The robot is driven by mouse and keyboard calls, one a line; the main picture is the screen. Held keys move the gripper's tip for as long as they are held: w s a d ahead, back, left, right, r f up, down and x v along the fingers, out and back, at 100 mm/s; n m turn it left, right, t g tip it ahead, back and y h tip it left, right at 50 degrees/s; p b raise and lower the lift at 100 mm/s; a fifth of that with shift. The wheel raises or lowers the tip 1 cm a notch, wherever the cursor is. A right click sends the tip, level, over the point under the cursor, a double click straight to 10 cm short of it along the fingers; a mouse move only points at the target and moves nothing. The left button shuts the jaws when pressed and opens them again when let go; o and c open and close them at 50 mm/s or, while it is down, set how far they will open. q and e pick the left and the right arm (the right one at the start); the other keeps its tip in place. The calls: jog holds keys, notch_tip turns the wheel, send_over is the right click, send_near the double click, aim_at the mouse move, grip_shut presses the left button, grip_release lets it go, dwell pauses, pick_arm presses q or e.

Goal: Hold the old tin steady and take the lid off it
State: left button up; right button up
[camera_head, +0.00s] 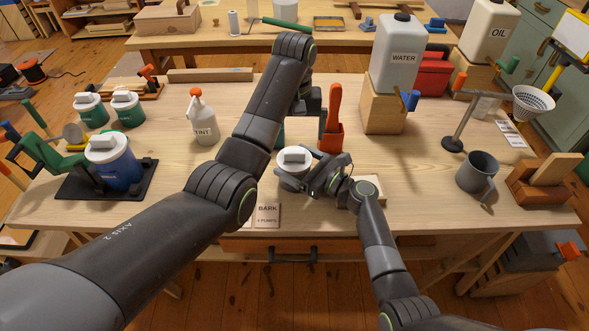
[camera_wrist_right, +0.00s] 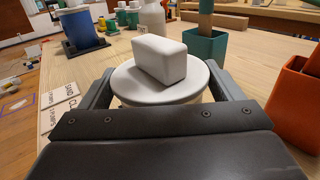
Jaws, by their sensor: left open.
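The old tin (camera_head: 292,181) stands near the front middle of the bench, with its pale lid (camera_head: 281,168) and block-shaped knob (camera_head: 295,155) on top. In the right wrist view the lid (camera_wrist_right: 160,82) sits level on the tin, its knob (camera_wrist_right: 160,61) upright. My right gripper (camera_head: 312,180) comes from the right, low at the tin, with one finger on each side of it, and looks shut on its body below the lid. My left gripper (camera_head: 309,108) is open and empty, above and behind the tin; its arm hides part of it and its fingertips are not clear.
An orange holder (camera_head: 331,135) stands close behind the tin, with a teal cup (camera_wrist_right: 205,47) near it. A TINT bottle (camera_head: 202,125) is to the left and a WATER tank (camera_head: 398,55) on a wooden block at back right.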

jog(key=shift+o, duration=1.2)
